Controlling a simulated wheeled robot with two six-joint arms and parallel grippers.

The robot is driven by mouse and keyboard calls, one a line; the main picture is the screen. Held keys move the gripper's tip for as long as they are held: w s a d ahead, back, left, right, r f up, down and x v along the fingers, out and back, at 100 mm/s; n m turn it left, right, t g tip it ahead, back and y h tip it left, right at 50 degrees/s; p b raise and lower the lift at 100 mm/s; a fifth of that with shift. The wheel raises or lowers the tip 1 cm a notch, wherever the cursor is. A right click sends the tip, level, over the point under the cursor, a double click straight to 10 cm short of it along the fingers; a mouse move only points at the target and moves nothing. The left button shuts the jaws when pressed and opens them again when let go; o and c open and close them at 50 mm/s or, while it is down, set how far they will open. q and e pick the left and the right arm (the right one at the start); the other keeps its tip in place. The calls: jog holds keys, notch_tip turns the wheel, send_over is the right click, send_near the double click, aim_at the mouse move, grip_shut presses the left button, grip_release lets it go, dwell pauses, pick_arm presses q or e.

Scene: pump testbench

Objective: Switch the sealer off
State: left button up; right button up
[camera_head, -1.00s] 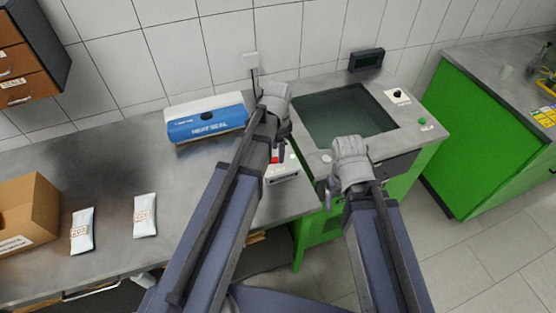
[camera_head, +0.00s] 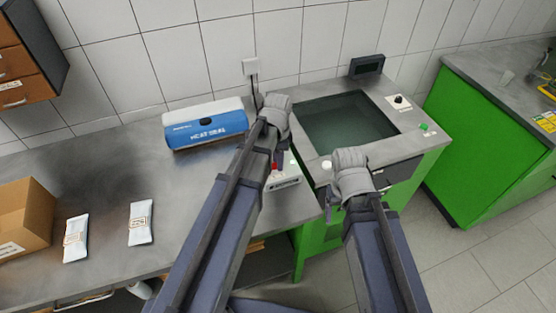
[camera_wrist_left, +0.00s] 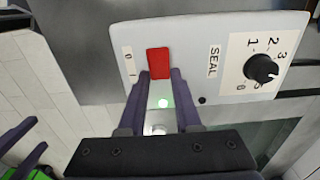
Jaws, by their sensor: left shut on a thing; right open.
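The sealer (camera_head: 208,128) is a blue and white box marked HEAT SEAL at the back of the bench. Its white control box (camera_head: 286,182) sits near the bench's right front corner. In the left wrist view the panel shows a red rocker switch (camera_wrist_left: 158,62) with 0 and 1 marks, a lit green lamp (camera_wrist_left: 164,103) and a dial (camera_wrist_left: 260,69). My left gripper (camera_wrist_left: 161,76) is at the switch, one fingertip on each side, shut on it. In the head view my left forearm partly covers the control box. My right gripper (camera_head: 327,200) is open and empty before the basin unit.
Two pouches (camera_head: 76,238) (camera_head: 140,222) lie on the bench at left beside a cardboard box (camera_head: 24,214). A green unit with a sunken basin (camera_head: 345,122) stands right of the bench, with a knob (camera_head: 398,99) and a green button (camera_head: 423,127).

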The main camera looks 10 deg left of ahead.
pick_arm(q)
grip_shut()
jog(key=shift+s+a+t+h, duration=0.2)
jog(key=shift+s+t+h, duration=0.1)
jog(key=shift+h, duration=0.1)
jog(key=shift+a+t+h, duration=0.15)
jog(key=shift+t+h, duration=0.15)
jog(key=shift+h, duration=0.1)
jog(key=shift+s+a+t+h+b, duration=0.15)
jog(key=shift+t+h+b, duration=0.35)
jog(key=shift+h+b, duration=0.25)
jog(key=shift+r+t+h, duration=0.1)
jog(key=shift+t+h, duration=0.2)
jog(key=shift+h, duration=0.25)
